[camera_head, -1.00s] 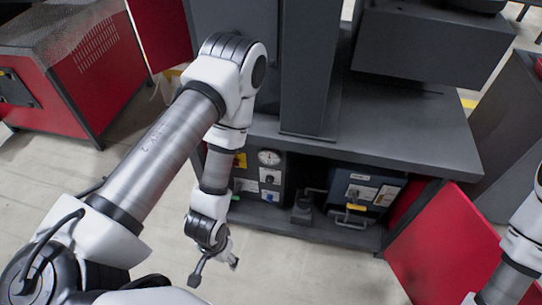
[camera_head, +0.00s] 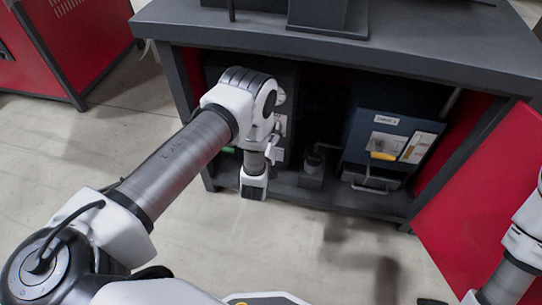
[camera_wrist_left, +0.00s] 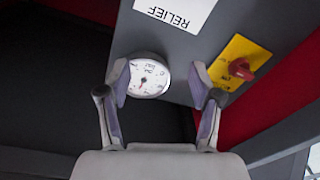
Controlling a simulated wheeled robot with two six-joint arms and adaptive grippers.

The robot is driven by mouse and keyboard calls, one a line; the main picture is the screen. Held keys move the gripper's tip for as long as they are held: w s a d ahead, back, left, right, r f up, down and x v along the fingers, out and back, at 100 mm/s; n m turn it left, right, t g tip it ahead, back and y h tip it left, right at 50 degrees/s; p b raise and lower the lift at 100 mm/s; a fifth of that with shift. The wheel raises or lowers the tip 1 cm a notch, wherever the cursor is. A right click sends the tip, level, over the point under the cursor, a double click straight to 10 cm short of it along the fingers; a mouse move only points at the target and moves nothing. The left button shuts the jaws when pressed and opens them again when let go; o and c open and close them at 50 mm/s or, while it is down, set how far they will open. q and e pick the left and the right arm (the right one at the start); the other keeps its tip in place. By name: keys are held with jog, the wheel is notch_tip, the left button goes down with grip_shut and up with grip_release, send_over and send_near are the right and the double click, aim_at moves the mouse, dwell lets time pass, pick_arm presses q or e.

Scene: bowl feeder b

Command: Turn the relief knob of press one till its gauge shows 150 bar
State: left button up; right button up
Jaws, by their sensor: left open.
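In the left wrist view the round white gauge (camera_wrist_left: 148,75) appears on a grey panel, turned in the picture; its reading is too small to tell. A white label (camera_wrist_left: 175,12) reading RELIEF, upside down, is at the top edge. The relief knob itself is not seen in that view. My left gripper (camera_wrist_left: 161,88) is open and empty, its fingers on either side of the gauge in the picture; contact cannot be told. My right gripper is out of view.
A red knob on a yellow plate (camera_wrist_left: 229,62) is right of the gauge in the wrist view. A blue unit (camera_head: 392,125) stands to the right under the grey bench top (camera_head: 420,38). A red door (camera_head: 490,205) hangs open on the right. A dark block (camera_head: 313,168) sits between the units.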

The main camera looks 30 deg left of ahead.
pick_arm(q)
notch_tip(320, 180, down, 9)
jog(key=s+b, duration=0.1)
jog(key=b, duration=0.2)
jog(key=b+x, duration=0.3)
jog(key=x, duration=0.4)
jog(key=shift+w+r, duration=0.2)
jog(key=shift+w, duration=0.1)
jog(key=c, duration=1.1)
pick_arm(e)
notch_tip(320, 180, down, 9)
